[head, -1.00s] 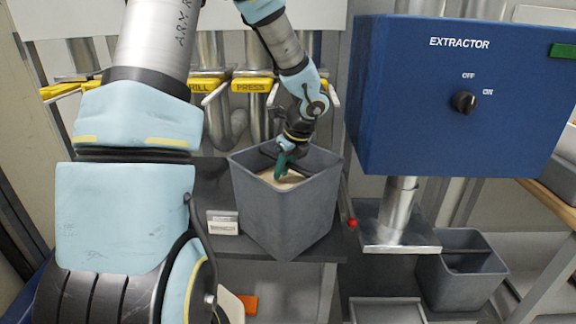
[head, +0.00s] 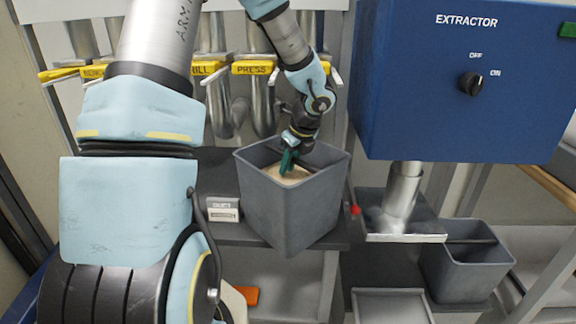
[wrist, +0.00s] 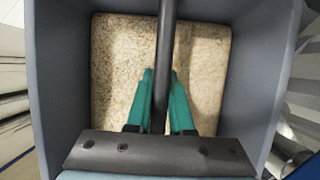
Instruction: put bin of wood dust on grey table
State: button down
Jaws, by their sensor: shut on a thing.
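The grey bin (head: 290,212) holds pale wood dust (head: 286,174), which also fills its floor in the wrist view (wrist: 122,70). A dark bar (wrist: 166,60) crosses the bin's opening. My gripper (head: 289,160) reaches down into the bin, and its green fingers (wrist: 161,100) are shut on this bar from both sides. The bin looks upright. Its lower corner overlaps the front edge of a dark grey shelf (head: 215,178); its underside is hidden, so contact cannot be told. I cannot identify a separate grey table for certain.
A blue extractor box (head: 430,110) with a metal pipe (head: 402,192) stands close to the bin's right. Another grey bin (head: 466,270) sits below it. A small white sign (head: 224,209) stands left of the held bin. Yellow-labelled pipes (head: 255,68) rise behind.

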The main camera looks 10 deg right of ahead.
jog(key=shift+f+b, duration=0.4)
jog(key=shift+f, duration=0.05)
jog(key=c, duration=0.7)
grip_release()
